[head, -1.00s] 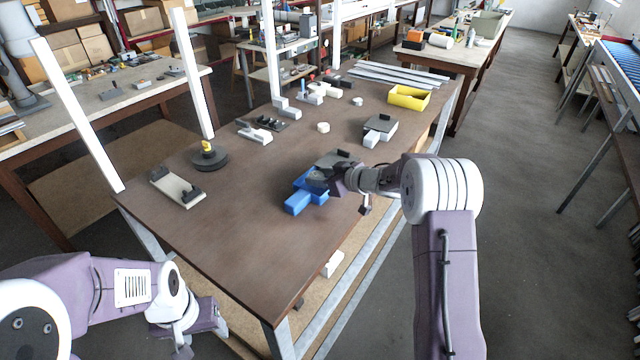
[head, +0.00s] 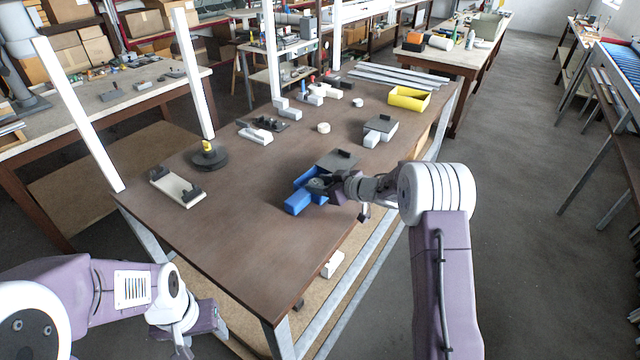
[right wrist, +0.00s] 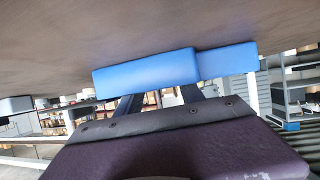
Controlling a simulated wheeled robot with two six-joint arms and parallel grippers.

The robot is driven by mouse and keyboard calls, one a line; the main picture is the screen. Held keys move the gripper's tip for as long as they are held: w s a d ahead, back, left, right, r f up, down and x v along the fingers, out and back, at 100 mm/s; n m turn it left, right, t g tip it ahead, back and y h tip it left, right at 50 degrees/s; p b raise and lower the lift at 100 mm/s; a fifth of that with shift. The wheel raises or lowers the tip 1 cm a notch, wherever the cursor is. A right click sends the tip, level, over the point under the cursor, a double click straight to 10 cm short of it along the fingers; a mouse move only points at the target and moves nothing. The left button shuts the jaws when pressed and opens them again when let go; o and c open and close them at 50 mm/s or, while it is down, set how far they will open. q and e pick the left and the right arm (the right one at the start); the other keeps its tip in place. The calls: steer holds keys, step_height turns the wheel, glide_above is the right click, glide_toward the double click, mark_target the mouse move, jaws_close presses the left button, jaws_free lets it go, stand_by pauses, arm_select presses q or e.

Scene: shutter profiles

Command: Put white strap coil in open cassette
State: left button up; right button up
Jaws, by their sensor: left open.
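A small round white piece (head: 323,128), which looks like the strap coil, lies on the brown table, away from both grippers. A blue cassette-like body (head: 297,203) with a dark grey plate (head: 338,160) at its far side sits near the table's right edge. My right gripper (head: 318,185) is low over the blue body and hides part of it. In the right wrist view the blue body (right wrist: 148,70) covers the fingertips, so their grip is unclear. My left gripper (head: 190,340) is open and empty, off the table's near left corner.
A black disc (head: 208,158) and a pale bar with black ends (head: 178,187) lie at the left. White posts rise along the far edge. The table's near middle is clear.

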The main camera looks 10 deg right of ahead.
mark_target(321, 184)
steer(key=shift+s+f, duration=0.25)
steer(key=shift+f, duration=0.4)
steer(key=shift+r+p, duration=0.3)
steer(key=shift+r, duration=0.3)
steer(key=v, duration=0.3)
steer(key=shift+d+b, duration=0.3)
steer(key=shift+d, duration=0.2)
steer(key=v, duration=0.7)
steer(key=shift+s+r, duration=0.25)
steer(key=shift+r, duration=0.25)
steer(key=shift+s+d+r, duration=0.1)
steer(key=shift+s, duration=0.05)
arm_select(q)
steer(key=shift+w+d+f, duration=0.1)
steer(key=shift+w, duration=0.15)
steer(key=shift+s, duration=0.1)
